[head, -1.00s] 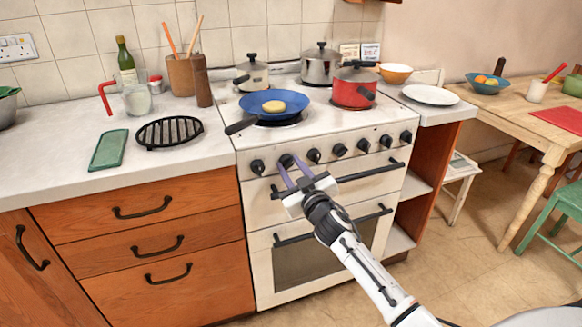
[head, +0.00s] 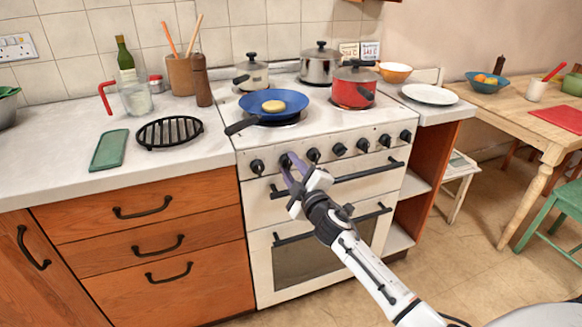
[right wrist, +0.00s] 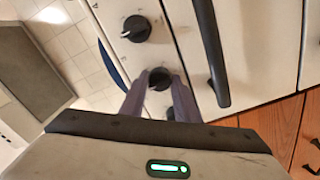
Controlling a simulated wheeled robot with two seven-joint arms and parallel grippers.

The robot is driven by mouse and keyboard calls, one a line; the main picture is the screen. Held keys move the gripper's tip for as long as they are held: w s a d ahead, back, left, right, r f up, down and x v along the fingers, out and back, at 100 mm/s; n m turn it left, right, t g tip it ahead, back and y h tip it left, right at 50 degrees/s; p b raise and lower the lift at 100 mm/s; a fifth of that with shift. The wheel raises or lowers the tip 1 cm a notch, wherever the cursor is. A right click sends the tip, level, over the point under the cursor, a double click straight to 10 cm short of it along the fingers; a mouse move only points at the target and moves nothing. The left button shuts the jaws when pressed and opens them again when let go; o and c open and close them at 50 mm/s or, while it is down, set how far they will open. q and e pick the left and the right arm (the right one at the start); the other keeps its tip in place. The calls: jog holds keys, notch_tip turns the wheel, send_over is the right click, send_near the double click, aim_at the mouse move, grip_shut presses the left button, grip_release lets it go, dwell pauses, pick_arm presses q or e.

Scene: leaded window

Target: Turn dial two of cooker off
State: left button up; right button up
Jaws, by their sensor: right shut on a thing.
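The cooker (head: 262,203) is white with a row of several black dials along its front panel. Dial two (head: 285,160), counted from the left, is between the fingertips of my right gripper (head: 290,163), which is shut on it. In the right wrist view the dial (right wrist: 159,77) shows between the two purple-grey fingers (right wrist: 160,90), which partly cover it. Its pointer mark cannot be read. My left gripper is not in view.
A neighbouring dial (head: 313,155) is close to the right of the gripper. Oven handles (head: 360,174) run just below. On the hob stand a blue frying pan (head: 259,97) with its handle jutting over the front left, a red pot (head: 353,94) and two other pots.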

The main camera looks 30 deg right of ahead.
jog(key=shift+f, duration=0.1)
dwell(0.4)
jog(key=o, duration=1)
jog(key=shift+o, duration=0.2)
jog(key=shift+s, duration=0.1)
jog(key=v, duration=1)
jog(key=shift+a, duration=0.1)
